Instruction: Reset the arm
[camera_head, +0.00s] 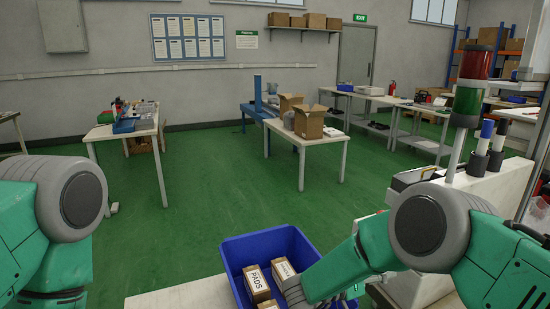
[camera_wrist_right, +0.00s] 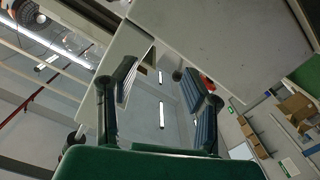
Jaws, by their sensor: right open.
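My right arm (camera_head: 345,270) comes in from the right in the head view. Its forearm reaches down and left across the right side of a blue bin (camera_head: 234,246), hiding part of it. In the right wrist view my right gripper (camera_wrist_right: 160,88) is open, with its two dark ribbed fingers apart and nothing between them. The gripper's fingers cannot be made out in the head view. My left arm (camera_head: 60,215) shows only its upper part at the left edge, and its gripper is out of view.
Small boxes marked PADS (camera_head: 257,283) lie in the bin on a pale table (camera_head: 170,300). A signal tower (camera_head: 468,100) and dark-capped cylinders (camera_head: 482,140) stand at right. Tables with cartons (camera_head: 310,119) stand farther back. The green floor (camera_head: 190,210) between is clear.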

